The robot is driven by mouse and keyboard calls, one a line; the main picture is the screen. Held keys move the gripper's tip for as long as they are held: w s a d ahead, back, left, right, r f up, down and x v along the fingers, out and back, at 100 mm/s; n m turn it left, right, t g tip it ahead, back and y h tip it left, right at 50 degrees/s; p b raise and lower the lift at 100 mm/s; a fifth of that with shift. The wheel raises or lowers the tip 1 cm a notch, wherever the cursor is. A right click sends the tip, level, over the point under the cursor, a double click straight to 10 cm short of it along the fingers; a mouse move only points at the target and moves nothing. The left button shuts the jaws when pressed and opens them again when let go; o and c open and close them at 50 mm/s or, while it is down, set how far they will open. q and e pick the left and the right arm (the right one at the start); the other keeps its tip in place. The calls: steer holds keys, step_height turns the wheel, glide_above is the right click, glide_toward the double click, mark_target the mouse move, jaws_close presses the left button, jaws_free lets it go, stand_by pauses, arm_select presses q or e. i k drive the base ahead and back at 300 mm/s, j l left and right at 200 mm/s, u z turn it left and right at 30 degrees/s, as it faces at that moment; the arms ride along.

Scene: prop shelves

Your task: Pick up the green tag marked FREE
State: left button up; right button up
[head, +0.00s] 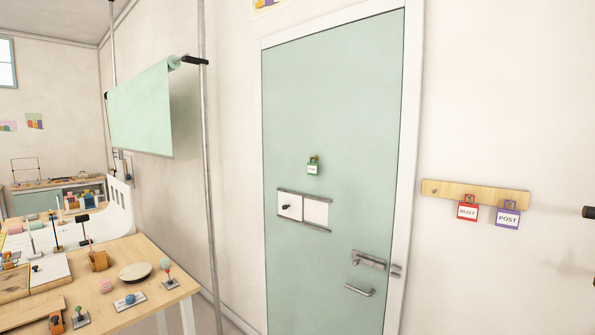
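A small green tag (313,169) hangs on the pale green door, above a white sliding panel. Its lettering is too small to read for certain. It hangs upright from a small fitting at its top. Neither of my grippers can be made out in the head view, and nothing touches the tag. A red tag marked BUSY (467,212) and a purple tag marked POST (507,218) hang from a wooden peg board (446,190) on the wall right of the door.
The door (335,80) is closed, with a latch (368,259) and pull handle (359,291) low on its right. A cluttered wooden table (150,257) stands at left, below a hanging green sheet (140,112). An unclear dark object (589,212) enters at the right edge.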

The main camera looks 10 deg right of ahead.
mark_target(311, 169)
steer(key=i+j, duration=0.25)
steer(key=j, duration=0.15)
steer(key=i+j, duration=0.25)
steer(key=j, duration=0.15)
steer(key=i+j, duration=0.15)
steer(key=i, duration=0.25)
steer(key=i+j+u, duration=0.1)
steer(key=i, duration=0.25)
steer(key=i+l, duration=0.7)
steer(key=l, duration=0.25)
steer(key=i+l+u, duration=0.1)
steer(key=l, duration=0.65)
steer(key=i, duration=0.05)
